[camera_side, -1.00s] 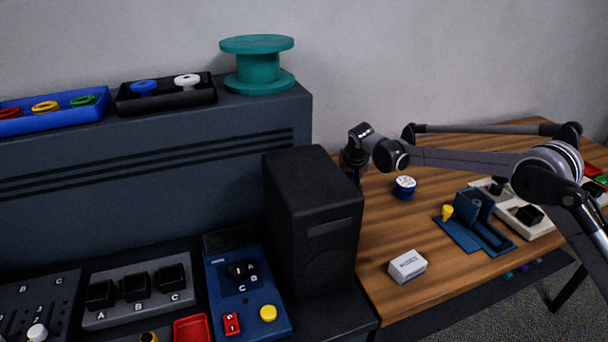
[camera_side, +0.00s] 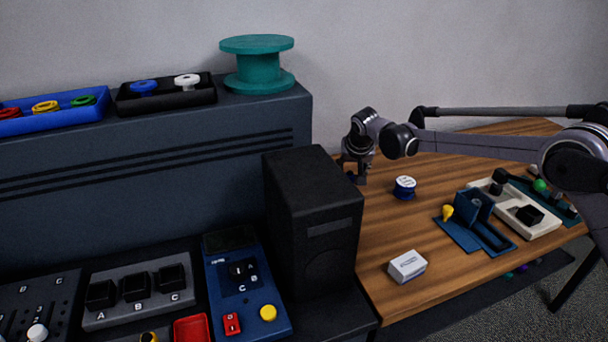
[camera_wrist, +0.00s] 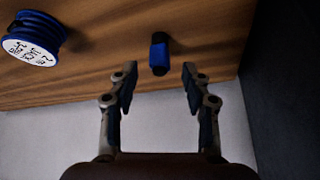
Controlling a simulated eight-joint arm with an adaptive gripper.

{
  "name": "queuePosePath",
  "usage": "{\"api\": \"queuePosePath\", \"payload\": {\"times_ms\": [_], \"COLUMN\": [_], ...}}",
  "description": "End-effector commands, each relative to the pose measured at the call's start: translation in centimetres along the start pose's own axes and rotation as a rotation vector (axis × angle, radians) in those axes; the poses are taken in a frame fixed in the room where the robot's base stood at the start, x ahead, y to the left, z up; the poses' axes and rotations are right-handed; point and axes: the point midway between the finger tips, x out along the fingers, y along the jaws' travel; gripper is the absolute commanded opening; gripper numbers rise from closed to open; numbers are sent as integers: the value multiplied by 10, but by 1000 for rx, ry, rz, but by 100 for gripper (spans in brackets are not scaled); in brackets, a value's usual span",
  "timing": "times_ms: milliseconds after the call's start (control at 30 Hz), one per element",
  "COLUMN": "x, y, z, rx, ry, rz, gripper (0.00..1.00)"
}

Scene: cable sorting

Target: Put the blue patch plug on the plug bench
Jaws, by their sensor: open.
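A short blue and black plug (camera_wrist: 158,55), which looks like the blue patch plug, lies on the wooden table in the wrist view. My gripper (camera_wrist: 159,78) is open and empty, its two fingers spread to either side of the line to the plug, with the plug just beyond the tips. In the side view, my gripper (camera_side: 358,178) hangs low over the table just right of the black box, and the plug is mostly hidden there. A blue stand (camera_side: 491,239) with a yellow plug (camera_side: 447,212) is on the table's right. I cannot tell which fixture is the plug bench.
A blue spool with a white top (camera_side: 404,187) stands right of my gripper. The tall black box (camera_side: 312,225) is close on its left. A white box (camera_side: 408,266) lies nearer the front edge. A cream tray (camera_side: 541,228) is farther right. Bare wood lies between.

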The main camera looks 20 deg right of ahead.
Motion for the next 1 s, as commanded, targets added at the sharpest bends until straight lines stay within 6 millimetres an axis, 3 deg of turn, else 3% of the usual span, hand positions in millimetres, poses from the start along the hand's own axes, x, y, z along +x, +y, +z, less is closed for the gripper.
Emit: {"api": "queuePosePath", "payload": {"times_ms": [100,300,567,767,1000], "x": [-24,-53,-73,-116,-175], "y": [0,0,6,38,90], "z": [0,0,0,9,42], "rx": [0,0,-5,-43,-111], "ry": [0,0,0,0,5], "rz": [0,1,-3,-30,-75], "gripper": [48,48,48,48,48]}}
